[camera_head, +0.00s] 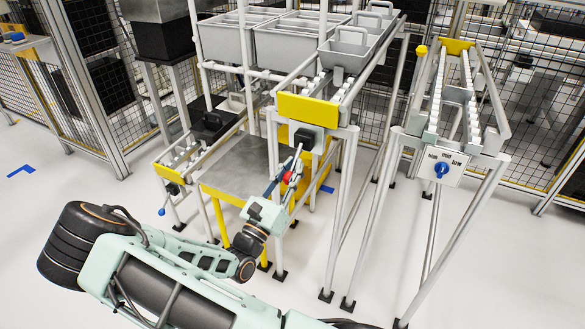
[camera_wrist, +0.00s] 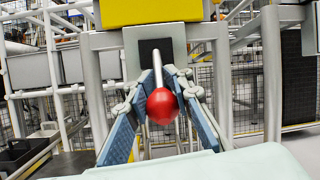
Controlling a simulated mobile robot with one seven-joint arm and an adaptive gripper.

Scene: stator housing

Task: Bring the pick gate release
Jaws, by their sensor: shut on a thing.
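The pick gate release shows in the wrist view as a lever with a red ball knob (camera_wrist: 162,106) on a pale rod. The rod comes out of a dark square in a grey plate under a yellow panel. The red knob (camera_head: 291,177) also shows in the head view, below a black block on the yellow-fronted rack. My gripper (camera_head: 295,167) reaches up to this lever. In the wrist view my gripper (camera_wrist: 160,86) has a blue-padded finger on each side of the lever, shut on it. The exact contact is partly hidden by the knob.
Grey bins (camera_head: 345,48) sit on the rack above. A metal table (camera_head: 240,168) with yellow legs stands left of my gripper. A lever with a blue knob (camera_head: 162,212) is at the lower left. A sloped roller stand with a labelled blue dial (camera_head: 441,170) stands right.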

